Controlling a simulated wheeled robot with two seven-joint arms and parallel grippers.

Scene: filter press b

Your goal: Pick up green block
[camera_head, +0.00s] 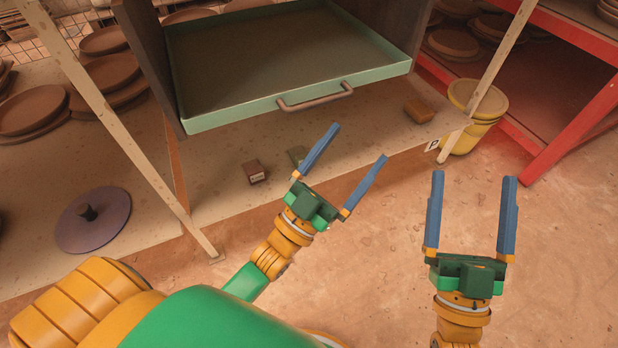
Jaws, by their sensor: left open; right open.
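My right gripper (474,175) is open and empty over the floor at the right, well apart from the block.
An open green drawer (290,104) with a handle overhangs the board (215,192). A dark red block (254,171) and a brown block (419,111) lie on it. A purple lid (105,222) is at left. A yellow pot (484,103) and red rack (577,122) stand right.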

